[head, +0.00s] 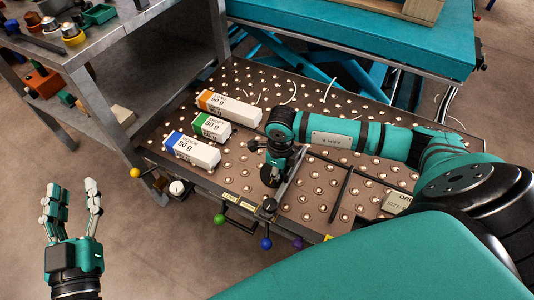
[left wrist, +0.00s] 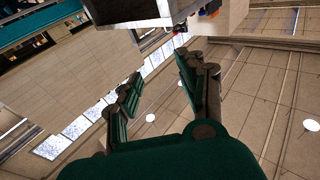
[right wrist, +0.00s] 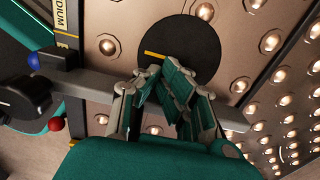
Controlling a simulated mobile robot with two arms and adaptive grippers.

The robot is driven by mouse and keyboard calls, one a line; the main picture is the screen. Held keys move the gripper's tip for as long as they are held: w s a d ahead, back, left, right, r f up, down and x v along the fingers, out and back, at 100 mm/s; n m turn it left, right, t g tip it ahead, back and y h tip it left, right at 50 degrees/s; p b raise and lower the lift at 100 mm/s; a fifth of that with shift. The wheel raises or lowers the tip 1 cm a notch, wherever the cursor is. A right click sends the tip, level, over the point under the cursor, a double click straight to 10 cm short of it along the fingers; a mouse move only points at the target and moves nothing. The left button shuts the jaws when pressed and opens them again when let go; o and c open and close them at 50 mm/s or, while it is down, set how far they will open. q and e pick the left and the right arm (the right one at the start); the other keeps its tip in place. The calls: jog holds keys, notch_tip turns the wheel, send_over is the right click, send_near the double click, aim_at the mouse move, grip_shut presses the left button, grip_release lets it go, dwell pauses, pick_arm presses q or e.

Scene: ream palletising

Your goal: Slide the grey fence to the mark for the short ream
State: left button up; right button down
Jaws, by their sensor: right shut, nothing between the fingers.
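The grey fence (head: 290,177) lies across the ball table near the front edge, with a black knob (head: 269,205) at its front end. My right gripper (head: 272,172) points down beside the fence over a black disc. In the right wrist view its fingers (right wrist: 165,85) are shut and empty, in front of the fence bar (right wrist: 98,88) and the black disc (right wrist: 208,42); contact with the fence cannot be told. A "MEDIUM" label (right wrist: 66,22) shows on the table edge; no short mark is readable. My left gripper (head: 70,205) is open and empty, over the floor left of the table.
Orange-, green- and blue-ended reams (head: 229,107) (head: 211,126) (head: 191,150) lie left of the fence. Coloured knobs (head: 218,218) line the front edge. A dark strip (head: 342,190) and a partly hidden card (head: 397,202) are to the right. A grey shelf (head: 100,85) stands left.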

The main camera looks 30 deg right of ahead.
pick_arm(q)
jog(key=shift+f+g, duration=0.4)
jog(key=shift+f, duration=0.15)
pick_arm(e)
jog(key=shift+s+d, duration=0.25)
jog(key=shift+s, duration=0.1)
pick_arm(q)
jog(key=shift+f, duration=0.1)
pick_arm(e)
jog(key=shift+w+a, duration=0.1)
